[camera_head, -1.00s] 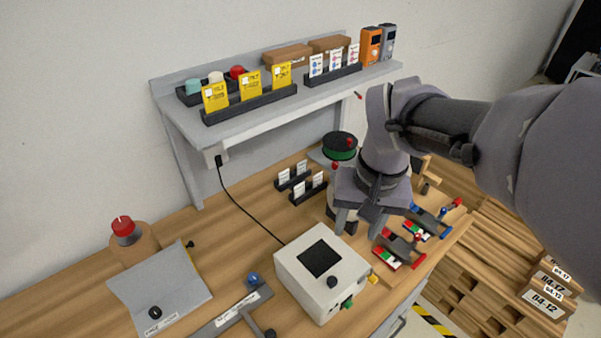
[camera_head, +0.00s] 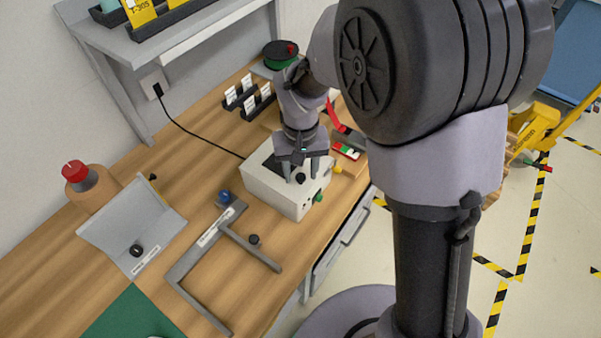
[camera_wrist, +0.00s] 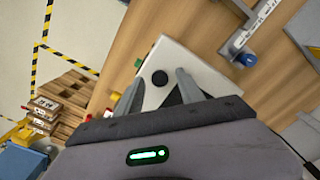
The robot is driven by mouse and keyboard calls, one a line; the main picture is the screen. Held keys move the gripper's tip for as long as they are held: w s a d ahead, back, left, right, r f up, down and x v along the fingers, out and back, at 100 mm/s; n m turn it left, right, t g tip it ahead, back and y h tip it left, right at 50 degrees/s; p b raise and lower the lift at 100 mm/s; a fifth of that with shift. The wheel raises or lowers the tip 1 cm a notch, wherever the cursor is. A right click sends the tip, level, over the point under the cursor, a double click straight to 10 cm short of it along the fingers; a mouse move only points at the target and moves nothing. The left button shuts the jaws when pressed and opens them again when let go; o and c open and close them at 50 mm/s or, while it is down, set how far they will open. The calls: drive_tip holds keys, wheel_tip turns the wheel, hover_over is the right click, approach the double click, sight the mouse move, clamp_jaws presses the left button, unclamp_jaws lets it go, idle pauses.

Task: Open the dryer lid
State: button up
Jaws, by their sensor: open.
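A white box (camera_head: 268,192) with a dark square window, a black knob (camera_head: 300,179) on top and a green button on its front stands near the bench's front edge. No label naming it the dryer is readable. My gripper (camera_head: 304,176) points down over the box, open and empty. Its fingertips are on either side of the knob in the head view. The wrist view also shows the knob (camera_wrist: 160,77) between the fingertips; whether they reach down to its height I cannot tell. My gripper hides part of the window.
A grey bent frame (camera_head: 190,272) with a blue knob (camera_head: 225,197) lies left of the box. A tilted grey panel (camera_head: 130,220) and a red button (camera_head: 75,172) stand farther left. A black cable (camera_head: 195,137) runs behind the box. Small card racks (camera_head: 257,107) stand behind.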

drive_tip(key=shift+f, duration=0.15)
clamp_jaws()
idle(1.4)
